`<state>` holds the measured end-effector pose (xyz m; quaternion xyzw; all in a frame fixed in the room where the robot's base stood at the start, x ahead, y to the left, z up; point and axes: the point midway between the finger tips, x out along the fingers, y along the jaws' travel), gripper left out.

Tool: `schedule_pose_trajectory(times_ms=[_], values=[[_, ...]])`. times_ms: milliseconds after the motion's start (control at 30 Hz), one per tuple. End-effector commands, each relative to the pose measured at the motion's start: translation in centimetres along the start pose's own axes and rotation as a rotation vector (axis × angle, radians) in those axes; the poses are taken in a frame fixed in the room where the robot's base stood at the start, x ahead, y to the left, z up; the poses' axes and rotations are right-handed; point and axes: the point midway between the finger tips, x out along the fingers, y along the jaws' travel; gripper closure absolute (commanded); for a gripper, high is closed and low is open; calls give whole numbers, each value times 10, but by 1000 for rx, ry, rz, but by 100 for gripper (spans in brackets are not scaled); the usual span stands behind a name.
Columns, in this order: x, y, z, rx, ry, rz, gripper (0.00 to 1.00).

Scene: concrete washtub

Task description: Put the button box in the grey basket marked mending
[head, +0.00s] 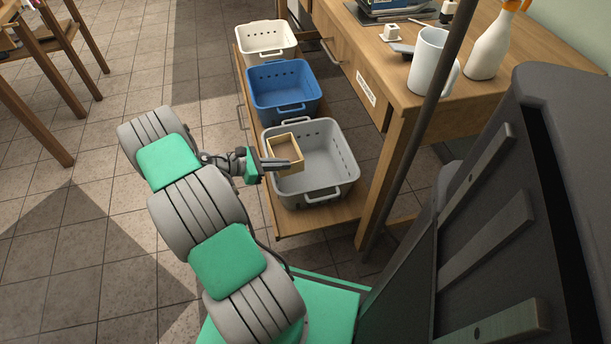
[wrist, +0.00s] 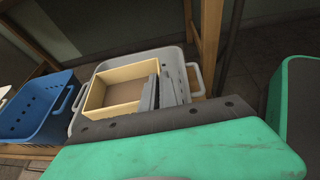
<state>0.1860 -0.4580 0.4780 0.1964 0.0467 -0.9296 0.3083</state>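The button box is a small open-topped tan box (head: 285,143), also in the wrist view (wrist: 104,92). My gripper (head: 290,164) is shut on one wall of it, with the fingers at the box's right side in the wrist view (wrist: 158,92). The grey basket (head: 325,193) is the nearest of three baskets in the head view. The box is over the left part of this basket and hides some of its left rim. I cannot tell how far above the basket floor it is. No mending mark is readable on the basket.
A blue basket (head: 284,85) and a white basket (head: 265,37) stand behind the grey one on a low wooden surface (head: 345,213). The desk (head: 398,100) to the right holds a white mug (head: 428,62) and a spray bottle (head: 492,45).

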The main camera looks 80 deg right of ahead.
Motion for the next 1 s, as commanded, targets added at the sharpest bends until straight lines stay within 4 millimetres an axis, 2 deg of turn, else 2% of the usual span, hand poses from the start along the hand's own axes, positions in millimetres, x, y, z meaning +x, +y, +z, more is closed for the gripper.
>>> schedule_pose_trajectory(times_ms=[33,200,267,533,633,700,867,933,1000], values=[[14,-7,2,18,-4,-41,100],[42,-15,0,50,-8,-100,100],[54,-11,-3,52,-8,-101,100],[133,21,-12,51,-9,-99,100],[156,28,-28,48,-8,-97,100],[168,32,-34,48,-8,-95,100],[183,38,-41,47,-9,-94,100],[192,40,-48,47,-9,-94,100],[197,38,-64,43,-8,-94,100]])
